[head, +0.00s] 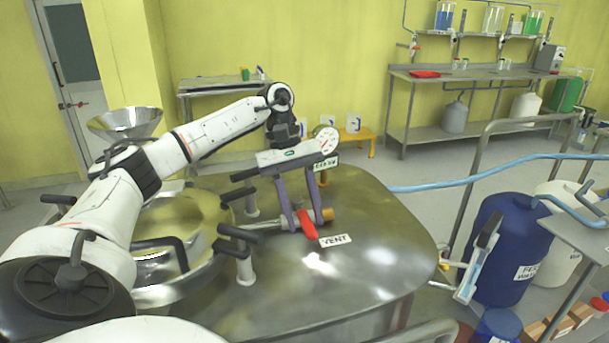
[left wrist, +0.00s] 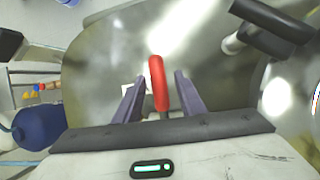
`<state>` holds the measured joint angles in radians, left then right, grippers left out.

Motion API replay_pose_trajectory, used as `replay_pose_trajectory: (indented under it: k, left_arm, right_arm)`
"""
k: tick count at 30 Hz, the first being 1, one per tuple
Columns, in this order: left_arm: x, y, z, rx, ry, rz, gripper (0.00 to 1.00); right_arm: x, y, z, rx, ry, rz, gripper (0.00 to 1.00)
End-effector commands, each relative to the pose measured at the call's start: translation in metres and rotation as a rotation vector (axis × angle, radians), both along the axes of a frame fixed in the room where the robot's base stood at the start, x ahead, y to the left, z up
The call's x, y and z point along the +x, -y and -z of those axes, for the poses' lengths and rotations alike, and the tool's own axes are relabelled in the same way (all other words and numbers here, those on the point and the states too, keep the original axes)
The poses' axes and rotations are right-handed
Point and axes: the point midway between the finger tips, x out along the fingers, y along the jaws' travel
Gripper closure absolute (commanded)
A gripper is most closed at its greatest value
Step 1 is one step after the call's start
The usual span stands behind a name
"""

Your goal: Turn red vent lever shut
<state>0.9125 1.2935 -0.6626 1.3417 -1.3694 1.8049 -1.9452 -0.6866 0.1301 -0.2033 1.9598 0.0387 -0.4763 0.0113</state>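The red vent lever (head: 307,225) sits on a pipe fitting above the steel table top, behind the VENT label (head: 335,240). My left gripper (head: 303,219) reaches down over it with its two purple fingers apart. In the left wrist view the red lever (left wrist: 158,82) stands between the fingertips of the left gripper (left wrist: 160,85). A gap shows on each side, so the fingers do not appear to touch it. My right gripper is in neither view.
A round pressure gauge (head: 328,141) stands just behind the left gripper. Black clamp handles (head: 238,233) and the vessel lid lie to its left. The table top (head: 375,225) is clear to the right. A blue drum (head: 512,245) stands beyond the table.

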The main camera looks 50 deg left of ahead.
Motion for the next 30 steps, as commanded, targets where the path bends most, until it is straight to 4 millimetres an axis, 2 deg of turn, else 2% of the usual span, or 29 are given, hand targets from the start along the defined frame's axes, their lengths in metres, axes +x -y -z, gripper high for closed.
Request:
replay_pose_trajectory:
  k: [11,14,19,24,30]
  left_arm:
    - [0.001,-0.002,-0.005,0.000,0.003,-0.005,0.62]
    - [0.002,-0.007,-0.018,-0.001,0.005,-0.004,0.62]
    - [0.003,-0.021,-0.051,-0.002,0.006,-0.005,0.62]
    - [0.002,-0.034,-0.082,-0.002,0.002,-0.004,0.62]
    - [0.001,-0.041,-0.095,0.000,0.001,-0.004,0.62]
  right_arm:
    - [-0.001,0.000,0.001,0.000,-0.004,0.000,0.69]
    - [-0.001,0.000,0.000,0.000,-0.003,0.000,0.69]
    - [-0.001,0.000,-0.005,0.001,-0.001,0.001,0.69]
    - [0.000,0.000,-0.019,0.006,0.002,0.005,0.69]
    - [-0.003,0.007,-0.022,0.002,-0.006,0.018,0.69]
